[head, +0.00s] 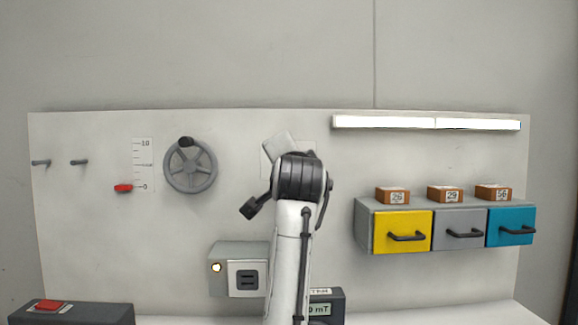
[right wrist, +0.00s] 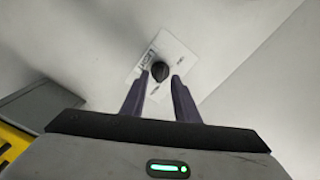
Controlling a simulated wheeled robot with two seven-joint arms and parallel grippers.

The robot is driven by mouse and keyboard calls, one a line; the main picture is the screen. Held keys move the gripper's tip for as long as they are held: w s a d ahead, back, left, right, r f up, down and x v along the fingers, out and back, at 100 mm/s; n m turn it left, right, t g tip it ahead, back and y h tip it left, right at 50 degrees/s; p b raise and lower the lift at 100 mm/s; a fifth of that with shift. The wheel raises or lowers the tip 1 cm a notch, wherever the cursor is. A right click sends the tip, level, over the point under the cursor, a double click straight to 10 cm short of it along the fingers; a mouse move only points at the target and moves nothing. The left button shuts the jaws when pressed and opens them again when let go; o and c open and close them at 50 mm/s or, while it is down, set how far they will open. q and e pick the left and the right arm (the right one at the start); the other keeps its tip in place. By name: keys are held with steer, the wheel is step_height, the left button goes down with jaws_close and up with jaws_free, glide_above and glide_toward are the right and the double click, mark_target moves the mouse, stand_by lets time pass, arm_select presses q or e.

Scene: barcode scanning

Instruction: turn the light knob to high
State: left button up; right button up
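The light knob (right wrist: 160,71) is a small dark round knob on a white label plate (right wrist: 170,55) fixed to the panel. In the right wrist view my right gripper (right wrist: 161,80) is open. Its two dark fingers point at the plate, one on each side of the knob, with small gaps showing. I cannot tell how deep the fingers reach around it. In the head view my right arm covers the knob, and only edges of the plate (head: 267,165) show. The lamp strip (head: 385,122) at the upper right glows white. My left gripper is not in view.
Yellow, grey and teal drawers (head: 459,237) with small boxes on top stand right of my arm. A handwheel (head: 190,166), a red slider (head: 123,188) and pegs are to the left. A grey socket box (head: 238,254) is below, and a red-button box (head: 75,312) is at lower left.

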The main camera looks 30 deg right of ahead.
steer(key=v, duration=0.5)
steer(key=shift+s+a+b, duration=0.1)
steer(key=shift+s+b, duration=0.05)
steer(key=shift+b, duration=0.15)
